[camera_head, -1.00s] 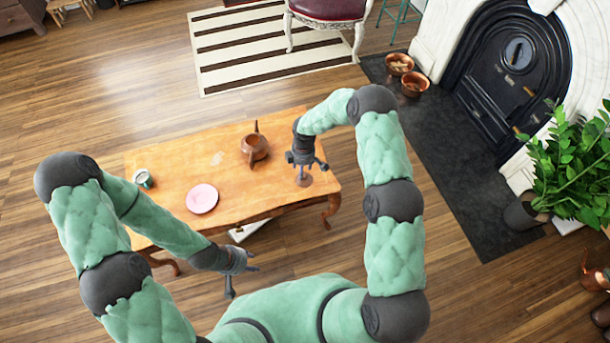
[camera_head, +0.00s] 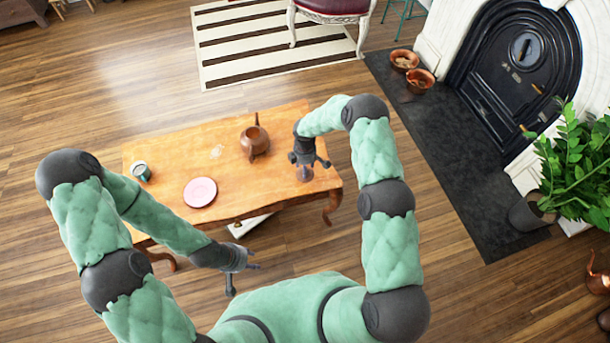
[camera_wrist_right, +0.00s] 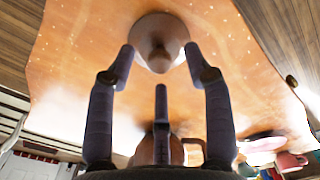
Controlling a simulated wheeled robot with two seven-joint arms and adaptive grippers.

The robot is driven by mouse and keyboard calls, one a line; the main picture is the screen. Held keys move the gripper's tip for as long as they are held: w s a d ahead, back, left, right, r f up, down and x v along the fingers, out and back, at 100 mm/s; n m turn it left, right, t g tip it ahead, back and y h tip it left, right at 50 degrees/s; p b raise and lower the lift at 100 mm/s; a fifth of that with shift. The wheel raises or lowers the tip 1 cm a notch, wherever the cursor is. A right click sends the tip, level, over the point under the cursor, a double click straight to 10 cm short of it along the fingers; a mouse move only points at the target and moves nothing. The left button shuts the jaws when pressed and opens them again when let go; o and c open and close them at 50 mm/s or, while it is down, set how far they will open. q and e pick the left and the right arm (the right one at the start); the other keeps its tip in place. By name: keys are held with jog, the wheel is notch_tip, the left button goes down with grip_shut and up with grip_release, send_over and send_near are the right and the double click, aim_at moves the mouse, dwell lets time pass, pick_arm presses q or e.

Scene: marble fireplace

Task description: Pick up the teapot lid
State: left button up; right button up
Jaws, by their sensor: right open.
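The teapot lid (camera_head: 304,175) is a small brown disc on the right end of the wooden table, partly hidden by my right gripper. It also shows in the right wrist view as a round brown lid with a knob (camera_wrist_right: 158,42). My right gripper (camera_head: 307,165) is open just above the lid, with its fingertips (camera_wrist_right: 160,55) spread to either side of the knob. I cannot tell whether they touch it. The brown teapot (camera_head: 255,142) stands on the table to the left of this gripper. My left gripper (camera_head: 242,281) is open and empty, off the table's front edge.
The wooden table (camera_head: 165,205) also bears a pink plate (camera_head: 200,192) and a cup (camera_head: 141,171). Copper pots (camera_head: 419,80) stand on the dark hearth, with a potted plant (camera_head: 531,211) at the right.

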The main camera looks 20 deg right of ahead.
notch_tip(320, 180, down, 3)
jog(key=shift+r+b, duration=0.2)
jog(key=shift+b, duration=0.15)
jog(key=shift+r, duration=0.1)
jog(key=shift+c, duration=0.3)
grip_shut()
jog(key=shift+r, duration=0.1)
